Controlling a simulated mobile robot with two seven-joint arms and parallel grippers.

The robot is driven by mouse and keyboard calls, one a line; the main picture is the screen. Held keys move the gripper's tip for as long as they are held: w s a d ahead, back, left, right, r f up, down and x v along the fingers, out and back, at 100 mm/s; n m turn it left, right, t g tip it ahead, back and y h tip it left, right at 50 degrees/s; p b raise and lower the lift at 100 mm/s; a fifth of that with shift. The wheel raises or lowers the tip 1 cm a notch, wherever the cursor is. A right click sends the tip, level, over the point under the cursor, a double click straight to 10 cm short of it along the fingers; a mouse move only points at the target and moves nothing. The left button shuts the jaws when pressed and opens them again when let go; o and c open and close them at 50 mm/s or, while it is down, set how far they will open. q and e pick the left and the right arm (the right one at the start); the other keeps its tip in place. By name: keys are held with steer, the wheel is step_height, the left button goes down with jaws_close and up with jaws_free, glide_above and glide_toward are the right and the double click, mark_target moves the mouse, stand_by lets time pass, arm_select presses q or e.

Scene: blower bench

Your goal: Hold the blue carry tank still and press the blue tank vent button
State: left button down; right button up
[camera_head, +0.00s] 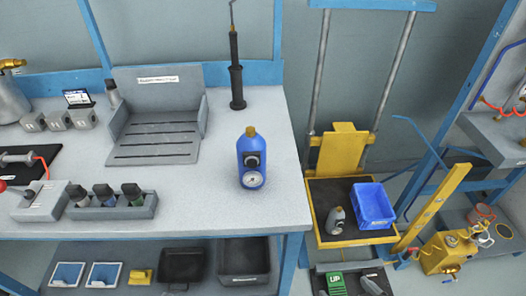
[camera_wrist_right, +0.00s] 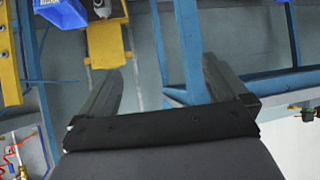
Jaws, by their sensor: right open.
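The blue carry tank (camera_head: 243,150) stands upright on the pale bench, right of the bench's middle. It has a brass-coloured cap on top, a round black button-like part (camera_head: 252,161) on its front and a white dial gauge (camera_head: 252,180) below that. I cannot tell for sure that the black part is the vent button. My right gripper (camera_wrist_right: 162,75) shows in the right wrist view, with its two dark fingers apart and nothing between them. The tank is not in that view. I make out neither gripper in the head view, and nothing touches the tank there.
A grey slotted fixture (camera_head: 155,134) stands left of the tank, and a black wand (camera_head: 236,80) stands behind it. A grey rack (camera_head: 115,207) with several small bottles is at the front left. Right of the bench is a yellow cart with a blue bin (camera_head: 372,205). The bench around the tank is clear.

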arm_select(q)
steer(key=shift+w+d, duration=0.2)
steer(key=shift+d, duration=0.05)
arm_select(e)
steer(key=shift+w+d, duration=0.2)
steer(key=shift+w, duration=0.05)
steer(key=shift+c, duration=0.3)
